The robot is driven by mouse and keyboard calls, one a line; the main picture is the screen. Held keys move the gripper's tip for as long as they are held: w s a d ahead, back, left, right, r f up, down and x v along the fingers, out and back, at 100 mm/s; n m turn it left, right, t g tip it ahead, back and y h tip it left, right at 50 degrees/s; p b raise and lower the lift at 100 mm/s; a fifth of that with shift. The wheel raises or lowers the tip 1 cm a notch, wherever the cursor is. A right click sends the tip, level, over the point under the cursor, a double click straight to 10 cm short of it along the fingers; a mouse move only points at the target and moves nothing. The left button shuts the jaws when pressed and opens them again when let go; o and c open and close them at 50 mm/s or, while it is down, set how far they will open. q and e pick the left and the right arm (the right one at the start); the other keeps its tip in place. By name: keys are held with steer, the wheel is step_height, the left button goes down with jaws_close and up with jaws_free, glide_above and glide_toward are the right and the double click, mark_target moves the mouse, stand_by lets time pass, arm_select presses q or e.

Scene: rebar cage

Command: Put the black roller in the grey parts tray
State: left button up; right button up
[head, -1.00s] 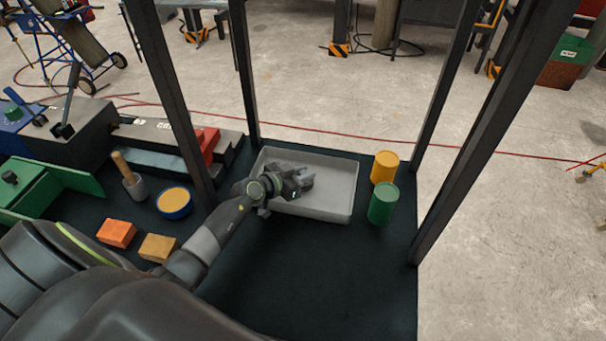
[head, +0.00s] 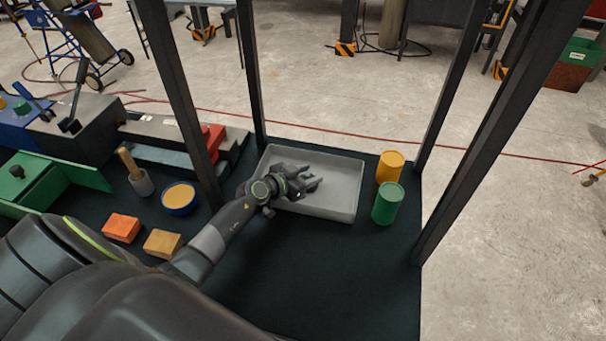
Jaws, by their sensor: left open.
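The grey parts tray (head: 341,204) is a shallow rectangular tray on the dark mat, between the posts of the frame. My left gripper (head: 312,184) is over the tray, its fingers spread open and pointing right. I cannot make out the black roller; the gripper and wrist hide part of the tray's inside, so I cannot tell whether it lies there. My right gripper is not in view.
A yellow can (head: 390,167) and a green can (head: 388,204) stand right of the tray. Dark posts (head: 445,95) rise around it. The mat's front is clear.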

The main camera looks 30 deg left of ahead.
arm_select(q)
steer(key=shift+r, duration=0.5)
steer(key=p+v, duration=0.2)
steer(key=v, duration=1)
steer(key=shift+d, duration=0.1)
